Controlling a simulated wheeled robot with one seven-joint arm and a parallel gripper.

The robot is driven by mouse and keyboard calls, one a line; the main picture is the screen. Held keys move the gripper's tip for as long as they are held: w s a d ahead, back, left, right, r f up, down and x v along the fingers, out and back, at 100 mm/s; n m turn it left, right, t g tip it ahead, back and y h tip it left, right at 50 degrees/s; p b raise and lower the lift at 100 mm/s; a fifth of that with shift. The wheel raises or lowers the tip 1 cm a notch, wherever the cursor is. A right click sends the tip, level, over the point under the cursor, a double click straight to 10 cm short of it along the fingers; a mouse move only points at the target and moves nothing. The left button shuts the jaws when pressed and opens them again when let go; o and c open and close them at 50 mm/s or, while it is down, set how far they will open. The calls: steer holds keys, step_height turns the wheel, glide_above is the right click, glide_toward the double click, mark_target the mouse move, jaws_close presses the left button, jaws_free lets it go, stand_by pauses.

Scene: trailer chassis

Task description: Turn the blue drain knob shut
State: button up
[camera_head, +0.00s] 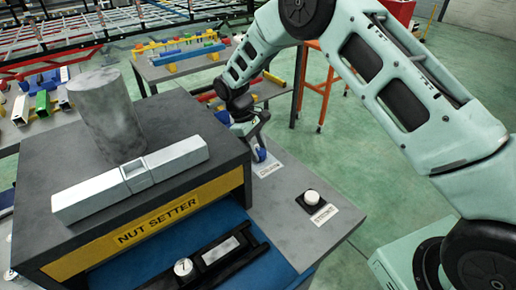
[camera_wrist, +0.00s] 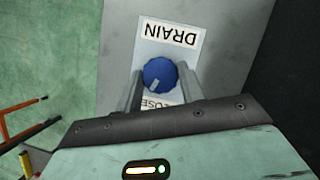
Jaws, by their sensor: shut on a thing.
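The blue drain knob (camera_wrist: 159,74) sits on a white label plate (camera_wrist: 172,36) that reads DRAIN, with the word CLOSE partly hidden at its other end. In the wrist view my gripper (camera_wrist: 160,85) has one finger on each side of the knob, shut on it. A light pointer mark on the knob points down and slightly left, toward the CLOSE end. In the head view the knob (camera_head: 259,155) shows at the grey bench edge, below my gripper (camera_head: 256,146), which partly covers it.
The NUT SETTER machine (camera_head: 160,222) with a grey cylinder (camera_head: 104,112) stands left of the knob. A white button (camera_head: 312,197) on a black base is nearer on the grey bench (camera_head: 285,226). An orange stand (camera_head: 316,82) is behind. Green floor lies open to the right.

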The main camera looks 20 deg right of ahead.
steer(key=shift+s+n+t+h, duration=0.1)
steer(key=shift+n+t+h, duration=0.45)
steer(key=shift+n, duration=1.45)
steer(key=o, duration=1)
steer(key=shift+a, duration=0.1)
steer(key=b+v, duration=0.1)
steer(key=v, duration=0.7)
steer(key=b+v, duration=0.2)
steer(key=v, duration=0.7)
steer(key=shift+s+r, duration=0.2)
steer(key=shift+r, duration=0.05)
